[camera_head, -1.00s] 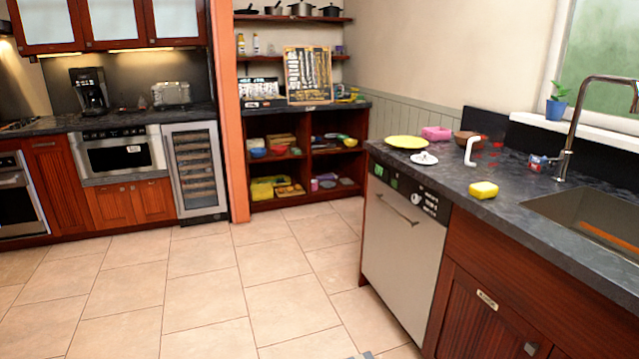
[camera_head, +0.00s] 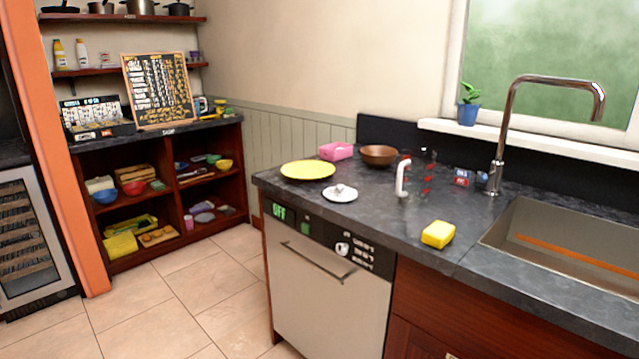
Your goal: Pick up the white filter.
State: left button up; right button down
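An upright white piece (camera_head: 402,178) with a curved top and some red beside it stands on the dark countertop (camera_head: 370,215), left of the sink. It may be the white filter, but I cannot tell for sure. A small round white dish (camera_head: 340,195) with a small pale thing on it lies to its left. Neither of my grippers is in view.
A yellow plate (camera_head: 308,170), a pink box (camera_head: 336,151), a brown bowl (camera_head: 379,155) and a yellow sponge (camera_head: 438,234) are on the counter. A tall faucet (camera_head: 510,120) and sink (camera_head: 570,245) are at right. The dishwasher (camera_head: 325,300) is closed below. Floor (camera_head: 190,290) at left is clear.

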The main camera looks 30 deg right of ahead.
aim_at(341, 193)
jog(key=i, duration=1.4)
jog(key=i+j+z, duration=0.1)
jog(key=i, duration=1.3)
jog(key=i+z, duration=0.15)
jog(key=z, duration=2.75)
